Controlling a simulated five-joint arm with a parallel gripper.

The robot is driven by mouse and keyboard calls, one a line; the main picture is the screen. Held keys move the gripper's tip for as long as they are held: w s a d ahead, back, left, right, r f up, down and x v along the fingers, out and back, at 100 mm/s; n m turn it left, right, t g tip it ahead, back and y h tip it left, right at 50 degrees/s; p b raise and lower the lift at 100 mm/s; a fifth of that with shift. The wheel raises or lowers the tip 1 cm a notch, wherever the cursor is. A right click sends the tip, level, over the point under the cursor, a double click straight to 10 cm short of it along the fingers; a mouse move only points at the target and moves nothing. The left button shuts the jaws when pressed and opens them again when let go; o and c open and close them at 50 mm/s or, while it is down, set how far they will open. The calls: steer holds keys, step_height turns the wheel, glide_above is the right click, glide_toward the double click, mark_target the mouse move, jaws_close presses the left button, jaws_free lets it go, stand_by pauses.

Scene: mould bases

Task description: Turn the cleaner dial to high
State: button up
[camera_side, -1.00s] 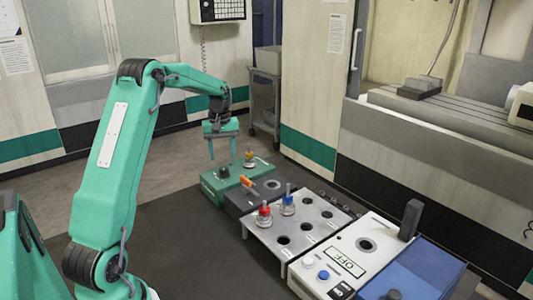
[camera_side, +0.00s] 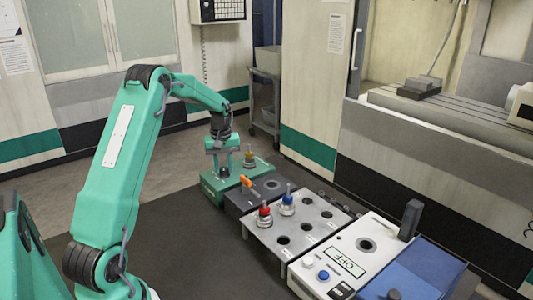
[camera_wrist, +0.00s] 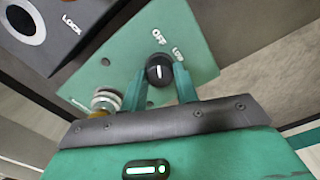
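The cleaner dial is a round black knob (camera_wrist: 158,72) with a white pointer line, on a green box (camera_side: 212,187). In the wrist view the words OFF and LOW are printed beyond it, and the pointer points roughly at OFF. My gripper (camera_wrist: 160,80) is lowered over the box with one finger on each side of the knob. The fingers look open, with little room between them and the knob; I cannot tell if they touch it. In the side view my gripper (camera_side: 224,170) hides most of the dial.
An orange-topped connector (camera_side: 249,158) stands on the same box beside the dial. A dark block with an orange lever (camera_side: 246,182) adjoins it. A grey plate (camera_side: 294,250) holds red and blue fittings (camera_side: 265,214). A white OFF panel (camera_side: 345,262) stands in front.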

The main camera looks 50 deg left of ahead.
steer(key=shift+c, duration=1.2)
steer(key=shift+m, duration=0.6)
steer(key=m, duration=0.3)
steer(key=shift+m, duration=0.3)
steer(key=m, duration=1.3)
steer(key=shift+m, duration=0.3)
steer(key=m, duration=0.5)
steer(key=shift+r+m, duration=0.1)
steer(key=shift+m, duration=0.2)
